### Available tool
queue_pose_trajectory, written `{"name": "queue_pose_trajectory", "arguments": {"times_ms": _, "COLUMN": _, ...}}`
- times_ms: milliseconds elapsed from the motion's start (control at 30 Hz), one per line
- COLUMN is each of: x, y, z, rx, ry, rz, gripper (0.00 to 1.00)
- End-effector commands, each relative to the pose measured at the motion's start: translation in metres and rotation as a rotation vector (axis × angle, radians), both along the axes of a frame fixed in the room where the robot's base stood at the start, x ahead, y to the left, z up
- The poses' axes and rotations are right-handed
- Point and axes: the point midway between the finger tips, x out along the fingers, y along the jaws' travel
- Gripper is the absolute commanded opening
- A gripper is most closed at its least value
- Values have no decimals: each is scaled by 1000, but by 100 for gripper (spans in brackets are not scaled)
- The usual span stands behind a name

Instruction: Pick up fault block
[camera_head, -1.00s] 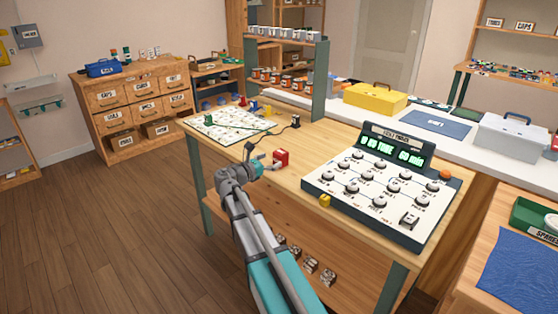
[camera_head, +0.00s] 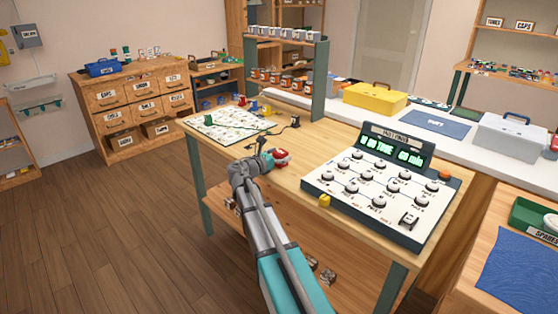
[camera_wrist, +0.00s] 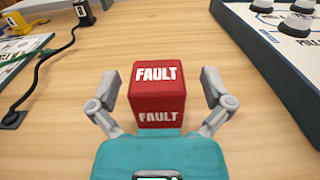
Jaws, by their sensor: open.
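The fault block (camera_wrist: 158,92) is a red cube with white FAULT lettering on its top and front face. It stands upright on the wooden workbench. In the wrist view it sits between the two grey fingers of my gripper (camera_wrist: 159,103), which is open with a visible gap on each side of the block. In the head view the red block (camera_head: 282,157) shows just beyond my gripper (camera_head: 270,160), partly covered by it.
A white board (camera_head: 228,126) with a green cord lies left. A black plug (camera_head: 295,121) stands behind. Bare wood surrounds the block.

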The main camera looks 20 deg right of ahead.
Motion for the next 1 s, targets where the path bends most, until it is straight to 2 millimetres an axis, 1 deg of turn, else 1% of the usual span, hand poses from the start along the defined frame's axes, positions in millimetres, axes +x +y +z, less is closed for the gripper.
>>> {"name": "queue_pose_trajectory", "arguments": {"times_ms": 133, "x": 0, "y": 0, "z": 0, "rx": 0, "ry": 0, "rz": 0, "gripper": 100}}
{"name": "queue_pose_trajectory", "arguments": {"times_ms": 600, "x": 0, "y": 0, "z": 0, "rx": 0, "ry": 0, "rz": 0, "gripper": 13}}
{"name": "queue_pose_trajectory", "arguments": {"times_ms": 1000, "x": 0, "y": 0, "z": 3, "rx": 0, "ry": 0, "rz": 0, "gripper": 13}}
